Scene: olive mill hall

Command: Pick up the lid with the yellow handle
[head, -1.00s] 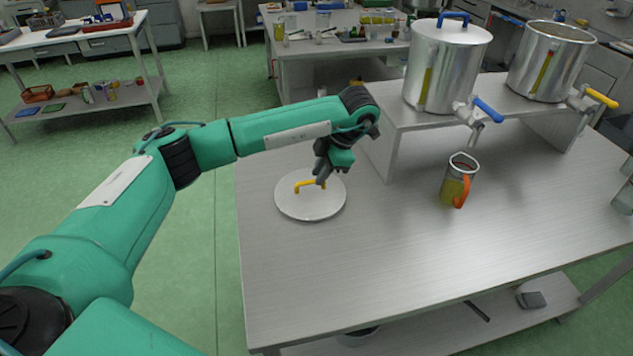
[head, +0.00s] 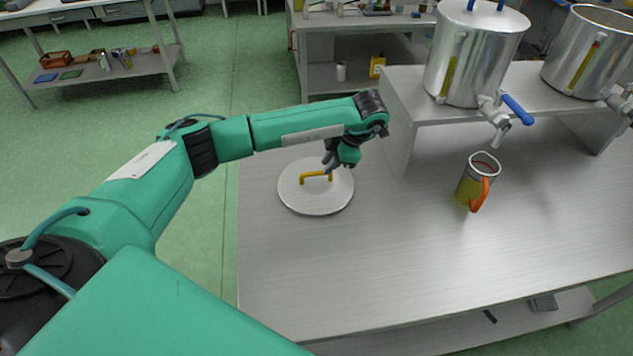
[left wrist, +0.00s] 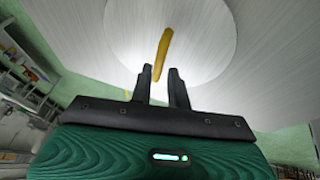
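The lid (head: 316,203) is a flat pale disc lying on the metal table, with a yellow bar handle (head: 314,175) on top. My left gripper (head: 329,165) is at the right end of the handle, pointing down. In the left wrist view the lid (left wrist: 215,35) fills the top, and the handle (left wrist: 164,48) runs toward the gap between the two fingertips of my left gripper (left wrist: 160,72). The fingers are apart, with space on both sides of the handle's near end. Whether they touch it cannot be told. My right gripper is not in view.
A raised shelf (head: 408,98) stands right of my left gripper, bearing a lidded pot (head: 475,60) with a blue tap and an open pot (head: 585,60). A jug with an orange handle (head: 474,180) stands on the table (head: 400,260). The table's front area is clear.

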